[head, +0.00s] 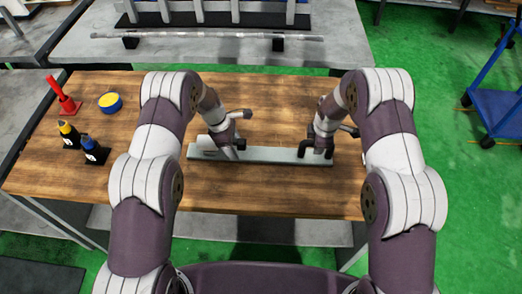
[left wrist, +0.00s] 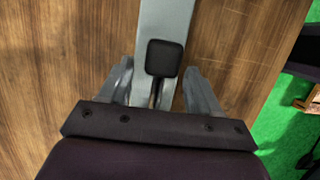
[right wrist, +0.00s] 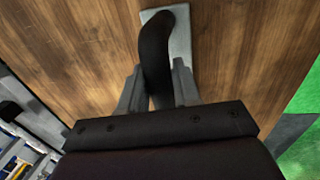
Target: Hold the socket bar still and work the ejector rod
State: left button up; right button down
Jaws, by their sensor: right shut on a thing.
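The socket bar (head: 270,155) is a long pale grey bar lying along the wooden table, and it also shows in the left wrist view (left wrist: 167,17). A dark curved handle (right wrist: 154,40) stands at its right end. My right gripper (head: 317,150) is shut on this handle; its fingers sit on both sides of it (right wrist: 157,80). My left gripper (head: 226,148) is over the bar's left part, with its fingers apart (left wrist: 160,75). A black square end (left wrist: 165,57), possibly of the ejector rod, shows between those fingers, with a gap on each side. The rod's lower part is mostly hidden.
A red stand (head: 67,104), a yellow-and-blue round container (head: 110,102) and two dark bottles (head: 95,151) stand at the table's left. A long grey shaft (head: 205,36) rests on supports behind. Bare wooden table (head: 270,195) lies in front of the bar.

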pick_arm(q)
jog(key=shift+w+r, duration=0.1)
jog(key=shift+r, duration=0.3)
notch_tip(320, 180, up, 8)
jog(key=shift+f, duration=0.25)
jog(key=shift+a, duration=0.1)
pick_arm(e)
jog(key=c, duration=0.7)
grip_release()
jog(key=r, duration=0.4)
jog(key=s+r, duration=0.1)
jog(key=r, duration=0.2)
jog(key=s+r, duration=0.1)
jog(key=r, duration=0.3)
jog(key=shift+s+r, duration=0.15)
jog(key=shift+r, duration=0.2)
